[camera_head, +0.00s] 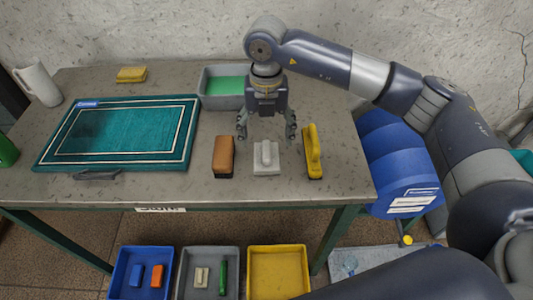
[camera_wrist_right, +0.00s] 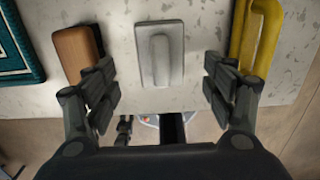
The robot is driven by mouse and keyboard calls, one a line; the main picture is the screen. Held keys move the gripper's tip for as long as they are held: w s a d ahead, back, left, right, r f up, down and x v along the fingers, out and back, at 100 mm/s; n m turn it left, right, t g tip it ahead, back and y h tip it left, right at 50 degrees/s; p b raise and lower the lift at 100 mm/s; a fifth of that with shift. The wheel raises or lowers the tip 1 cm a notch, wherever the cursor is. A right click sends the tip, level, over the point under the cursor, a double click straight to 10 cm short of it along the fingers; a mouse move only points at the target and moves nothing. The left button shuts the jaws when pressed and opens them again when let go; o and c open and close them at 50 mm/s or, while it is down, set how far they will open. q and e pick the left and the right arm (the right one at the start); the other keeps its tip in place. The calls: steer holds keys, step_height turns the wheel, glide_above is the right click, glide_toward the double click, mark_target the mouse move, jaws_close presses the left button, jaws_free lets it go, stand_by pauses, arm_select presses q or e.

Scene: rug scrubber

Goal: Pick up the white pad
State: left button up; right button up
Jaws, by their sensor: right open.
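The white pad (camera_head: 266,158) is a pale block with a raised grip, lying flat on the grey table near its front edge. My right gripper (camera_head: 266,136) is open and empty, pointing down above and just behind the pad in the head view. In the right wrist view, the pad (camera_wrist_right: 160,52) lies between and beyond the two open fingers of my right gripper (camera_wrist_right: 162,88). The fingers appear apart from it. My left gripper does not show.
A brown block (camera_head: 223,156) lies left of the pad and a yellow-handled brush (camera_head: 312,152) lies right, both close. A grey tub (camera_head: 222,100) with green liquid stands behind. A teal rug (camera_head: 120,132) covers the left. Blue (camera_head: 119,279), grey and yellow bins sit below.

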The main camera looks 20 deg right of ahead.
mark_target(267, 149)
steer(key=shift+f, duration=0.35)
steer(key=f+p, duration=0.1)
steer(key=f, duration=0.3)
steer(key=shift+s+f+p, duration=0.2)
steer(key=shift+p, duration=0.15)
steer(key=shift+f, duration=0.25)
steer(key=shift+c, duration=1)
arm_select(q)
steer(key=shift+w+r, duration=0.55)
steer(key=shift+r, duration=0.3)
arm_select(e)
steer(key=c, duration=0.9)
